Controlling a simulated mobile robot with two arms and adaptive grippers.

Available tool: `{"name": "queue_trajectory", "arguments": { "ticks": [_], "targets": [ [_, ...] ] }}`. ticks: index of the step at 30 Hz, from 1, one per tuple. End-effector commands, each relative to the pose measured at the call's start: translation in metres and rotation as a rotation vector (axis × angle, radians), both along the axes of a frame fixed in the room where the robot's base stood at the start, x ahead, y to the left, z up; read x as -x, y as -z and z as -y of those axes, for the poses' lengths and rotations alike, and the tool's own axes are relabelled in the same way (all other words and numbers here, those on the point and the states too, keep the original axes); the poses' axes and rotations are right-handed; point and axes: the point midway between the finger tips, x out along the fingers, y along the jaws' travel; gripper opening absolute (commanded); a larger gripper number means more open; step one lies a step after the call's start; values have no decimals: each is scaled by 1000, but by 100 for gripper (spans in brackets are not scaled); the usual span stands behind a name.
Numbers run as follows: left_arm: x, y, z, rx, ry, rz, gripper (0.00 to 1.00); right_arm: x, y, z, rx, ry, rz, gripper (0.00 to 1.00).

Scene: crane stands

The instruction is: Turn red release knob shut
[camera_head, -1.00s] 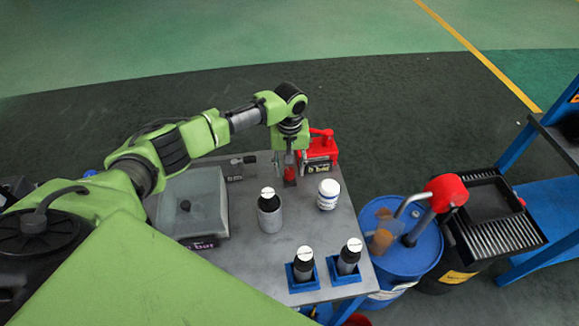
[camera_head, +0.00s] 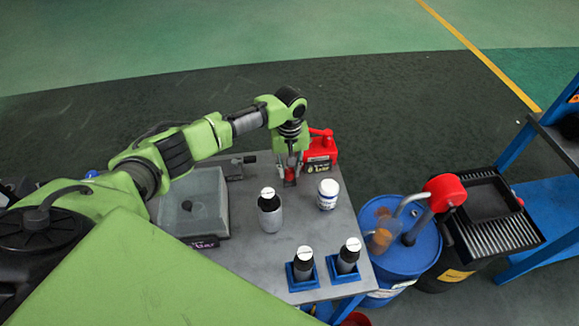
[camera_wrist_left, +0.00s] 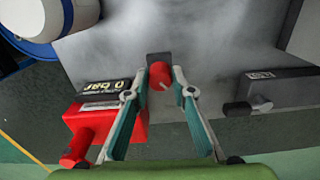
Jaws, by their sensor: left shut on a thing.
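The red release knob (camera_head: 290,174) stands on a small dark block near the far edge of the grey table. In the left wrist view the knob (camera_wrist_left: 160,72) shows a short pale line on its face, running at a slant. My left gripper (camera_head: 291,166) reaches down over it from above. In the left wrist view its two fingertips (camera_wrist_left: 165,80) are on either side of the knob, shut on it. The side faces of the knob are partly hidden by the fingers. My right gripper is not in view.
A red device (camera_head: 320,152) with a "0 bar" display (camera_wrist_left: 104,87) sits right beside the gripper. A dark block (camera_wrist_left: 272,90) lies on its other side. A white jar (camera_head: 328,194), a bottle (camera_head: 270,212) and bottles in blue holders stand nearer. A blue drum (camera_head: 402,265) is at right.

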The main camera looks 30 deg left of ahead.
Motion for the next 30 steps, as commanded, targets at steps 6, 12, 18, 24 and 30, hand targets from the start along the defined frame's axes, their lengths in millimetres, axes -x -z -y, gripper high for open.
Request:
{"name": "queue_trajectory", "arguments": {
  "ticks": [6, 12, 18, 24, 30],
  "targets": [
    [1, -6, 1, 2, -151, -2, 1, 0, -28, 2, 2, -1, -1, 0],
    [1, -6, 2, 2, -337, -3, 1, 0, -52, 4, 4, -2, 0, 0],
    [1, -5, 1, 1, -527, -4, 1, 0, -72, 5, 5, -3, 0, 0],
    [0, -4, 1, 1, -717, -2, 1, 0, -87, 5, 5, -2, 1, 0],
    [0, -2, 1, 0, -908, -2, 1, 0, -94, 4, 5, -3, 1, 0]
  ]
}}
